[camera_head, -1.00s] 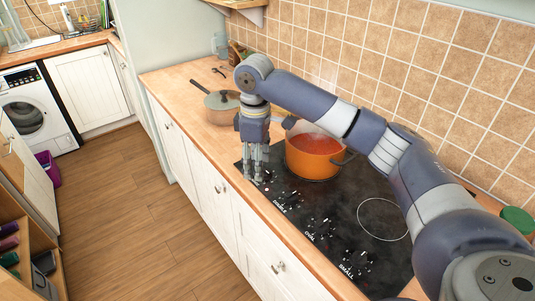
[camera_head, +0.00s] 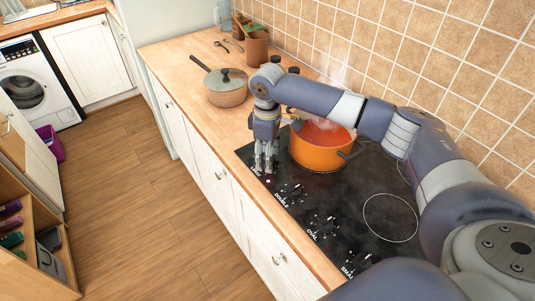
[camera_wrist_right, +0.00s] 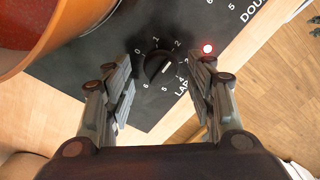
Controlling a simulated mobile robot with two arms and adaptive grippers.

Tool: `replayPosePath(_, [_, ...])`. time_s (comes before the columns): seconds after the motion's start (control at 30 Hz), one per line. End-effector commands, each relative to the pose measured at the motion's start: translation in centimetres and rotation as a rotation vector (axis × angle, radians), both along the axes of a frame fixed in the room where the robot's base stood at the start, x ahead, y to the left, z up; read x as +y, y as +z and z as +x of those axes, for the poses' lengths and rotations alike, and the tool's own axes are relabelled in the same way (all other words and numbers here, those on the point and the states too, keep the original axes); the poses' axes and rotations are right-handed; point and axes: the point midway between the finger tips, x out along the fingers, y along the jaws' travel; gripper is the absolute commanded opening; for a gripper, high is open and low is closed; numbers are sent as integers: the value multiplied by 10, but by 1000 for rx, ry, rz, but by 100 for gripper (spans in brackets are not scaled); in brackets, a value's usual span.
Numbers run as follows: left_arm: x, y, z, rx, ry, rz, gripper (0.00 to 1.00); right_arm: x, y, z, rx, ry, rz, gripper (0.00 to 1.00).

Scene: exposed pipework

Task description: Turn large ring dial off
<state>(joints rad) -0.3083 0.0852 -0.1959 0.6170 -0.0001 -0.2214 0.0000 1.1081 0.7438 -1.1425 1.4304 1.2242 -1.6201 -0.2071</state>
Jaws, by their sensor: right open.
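The large ring dial (camera_wrist_right: 159,67) is a round black knob on the black hob. It has white numbers around it and a partly covered "LAR" label beside it. My right gripper (camera_wrist_right: 160,75) is open, with one finger on each side of the dial; contact is unclear. In the head view, my right gripper (camera_head: 264,165) points down at the hob's far front corner and hides the dial. My left gripper is not in view.
An orange pot (camera_head: 321,155) of red food steams on the hob (camera_head: 345,240), close to my right gripper. A lidded saucepan (camera_head: 226,95) stands on the wooden counter (camera_head: 175,65) beyond. More hob dials (camera_head: 320,229) line the front edge. The tiled wall (camera_head: 450,70) borders the back.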

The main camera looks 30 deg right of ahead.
Motion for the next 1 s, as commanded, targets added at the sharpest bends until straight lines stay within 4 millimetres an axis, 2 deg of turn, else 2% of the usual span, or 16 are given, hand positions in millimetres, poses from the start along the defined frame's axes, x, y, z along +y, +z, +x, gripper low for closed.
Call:
replayPosePath(0.03, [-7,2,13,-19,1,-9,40,0,-3,0,1,0,-1,51])
replayPosePath(0.13, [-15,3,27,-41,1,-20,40,0,-6,0,1,0,-1,51])
replayPosePath(0.23, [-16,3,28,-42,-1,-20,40,0,-6,0,1,0,-1,51])
replayPosePath(0.37, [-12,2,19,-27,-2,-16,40,0,-6,0,1,0,-1,49])
replayPosePath(0.5, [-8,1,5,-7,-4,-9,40,0,-6,0,1,0,-1,17])
replayPosePath(0.57, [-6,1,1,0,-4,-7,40,0,-6,0,1,0,-1,7])
replayPosePath(0.77, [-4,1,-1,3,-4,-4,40,0,-5,0,0,3,0,7])
replayPosePath(1.0, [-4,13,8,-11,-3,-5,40,1,-3,0,1,63,1,7])
